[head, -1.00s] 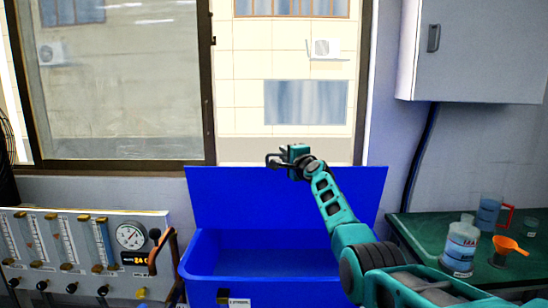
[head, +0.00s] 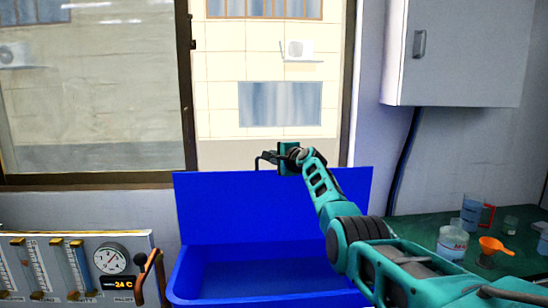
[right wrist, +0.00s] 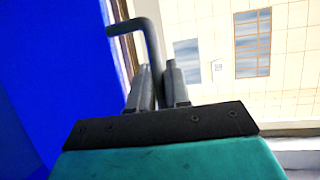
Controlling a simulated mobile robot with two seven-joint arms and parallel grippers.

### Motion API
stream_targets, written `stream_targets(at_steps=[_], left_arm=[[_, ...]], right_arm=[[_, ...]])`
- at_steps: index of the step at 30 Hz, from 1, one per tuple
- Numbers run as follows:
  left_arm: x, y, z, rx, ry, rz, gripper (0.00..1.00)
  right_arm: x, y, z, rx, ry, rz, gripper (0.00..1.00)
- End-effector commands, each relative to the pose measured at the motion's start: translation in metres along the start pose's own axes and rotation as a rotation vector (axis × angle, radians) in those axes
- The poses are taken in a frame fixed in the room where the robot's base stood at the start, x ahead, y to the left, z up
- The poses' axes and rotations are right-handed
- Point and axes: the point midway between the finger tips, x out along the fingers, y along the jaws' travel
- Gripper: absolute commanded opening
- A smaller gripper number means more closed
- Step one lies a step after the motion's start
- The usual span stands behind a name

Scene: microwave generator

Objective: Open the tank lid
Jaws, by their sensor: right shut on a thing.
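The blue tank lid (head: 250,207) stands raised, nearly upright, at the back of the open blue tank (head: 185,280). In the right wrist view the blue surface (right wrist: 45,70) fills the left side. A dark bent handle (head: 264,160) shows at the lid's top edge. My right gripper (head: 279,157) is at that edge. In the right wrist view its fingers (right wrist: 158,78) are shut on the handle (right wrist: 150,35), which runs down between them. How the handle joins the lid is hidden. My left gripper is not in view.
A gauge panel (head: 75,250) with a lever (head: 147,272) stands left of the tank. A green table (head: 405,230) with a bottle (head: 452,243), an orange funnel (head: 495,246) and a beaker (head: 473,210) is at the right. A window (head: 265,60) is behind; a wall cabinet (head: 455,50) hangs upper right.

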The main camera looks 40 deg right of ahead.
Motion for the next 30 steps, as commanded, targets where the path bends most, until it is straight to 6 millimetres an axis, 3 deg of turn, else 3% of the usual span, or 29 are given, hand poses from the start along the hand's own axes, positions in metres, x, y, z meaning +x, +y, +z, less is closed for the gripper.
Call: stream_targets(at_steps=[5,6,8,20,30], left_arm=[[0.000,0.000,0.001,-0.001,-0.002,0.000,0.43],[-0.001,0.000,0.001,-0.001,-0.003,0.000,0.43],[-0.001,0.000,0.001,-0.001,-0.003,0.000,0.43],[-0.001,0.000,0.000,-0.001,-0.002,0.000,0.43],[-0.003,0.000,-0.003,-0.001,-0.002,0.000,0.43]], right_arm=[[0.000,-0.002,0.000,0.000,0.001,-0.005,0.00],[0.000,-0.002,0.000,0.000,0.002,-0.005,0.18],[0.000,-0.002,0.000,0.000,0.002,-0.005,0.23],[-0.003,-0.001,-0.001,-0.002,0.001,-0.003,0.23],[-0.026,0.000,0.000,-0.003,0.002,-0.003,0.23]])
